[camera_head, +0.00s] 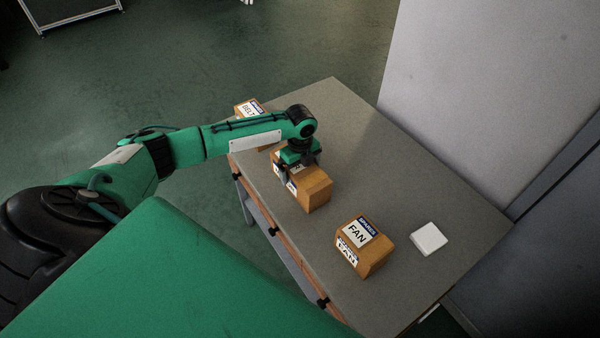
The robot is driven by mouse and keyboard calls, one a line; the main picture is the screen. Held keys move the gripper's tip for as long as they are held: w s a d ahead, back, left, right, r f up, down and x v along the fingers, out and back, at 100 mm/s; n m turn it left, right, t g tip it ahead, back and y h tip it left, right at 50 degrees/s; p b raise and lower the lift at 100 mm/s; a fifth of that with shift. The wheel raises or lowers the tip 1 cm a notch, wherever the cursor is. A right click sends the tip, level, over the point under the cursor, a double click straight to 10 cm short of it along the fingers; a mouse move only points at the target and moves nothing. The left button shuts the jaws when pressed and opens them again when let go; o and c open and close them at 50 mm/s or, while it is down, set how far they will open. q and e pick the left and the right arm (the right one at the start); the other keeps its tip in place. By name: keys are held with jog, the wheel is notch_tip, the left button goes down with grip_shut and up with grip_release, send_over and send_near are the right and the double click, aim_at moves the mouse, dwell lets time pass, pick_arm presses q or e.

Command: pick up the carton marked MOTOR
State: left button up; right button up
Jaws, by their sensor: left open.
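A brown carton (315,188) stands on the grey table (390,180), near its left long edge. Its white label is mostly covered by my left gripper, so I cannot read its word. My left gripper (301,168) is open and points down over this carton, with its fingers at the carton's upper part. I cannot tell whether the fingers touch it. No carton in view shows a readable MOTOR label. My right gripper is not in view.
A carton marked FAN (364,250) stands nearer, and one that seems marked BELT (246,107) stands at the far end, partly behind my left arm. A small white block (429,239) lies right of FAN. A pale wall panel (490,90) borders the table's right side.

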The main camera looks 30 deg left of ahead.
pick_arm(q)
jog(key=shift+f, duration=0.5)
jog(key=shift+c, duration=0.2)
jog(key=c, duration=1.8)
jog(key=shift+w+r, duration=0.15)
jog(key=shift+c, duration=0.7)
jog(key=shift+r, duration=0.1)
